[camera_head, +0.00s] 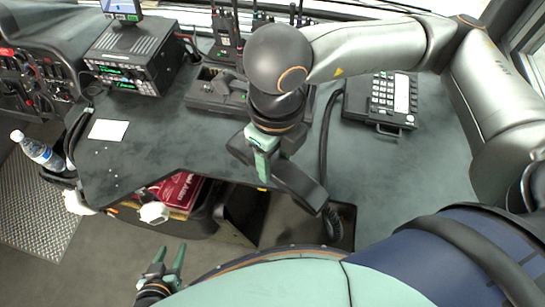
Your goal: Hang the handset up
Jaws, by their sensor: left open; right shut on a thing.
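My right gripper (263,148) reaches in from the right over the desk, with its green fingers shut on a dark handset (297,187). The handset is held tilted near the desk's front edge, its lower end toward the lower right; my gripper hides part of it. A black desk phone unit (382,101) with a keypad and pale panel sits on the desk to the right, apart from the handset. A dark cord (326,125) runs down beside the handset. My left gripper (171,262) is open and empty, low in the view, away from the desk.
A radio unit (133,57) stands at the back left, and a black device (218,92) lies behind my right gripper. Upright handheld radios (225,32) stand at the back. A bottle (38,150) is at the far left. Bare desk (410,180) lies in front of the phone unit.

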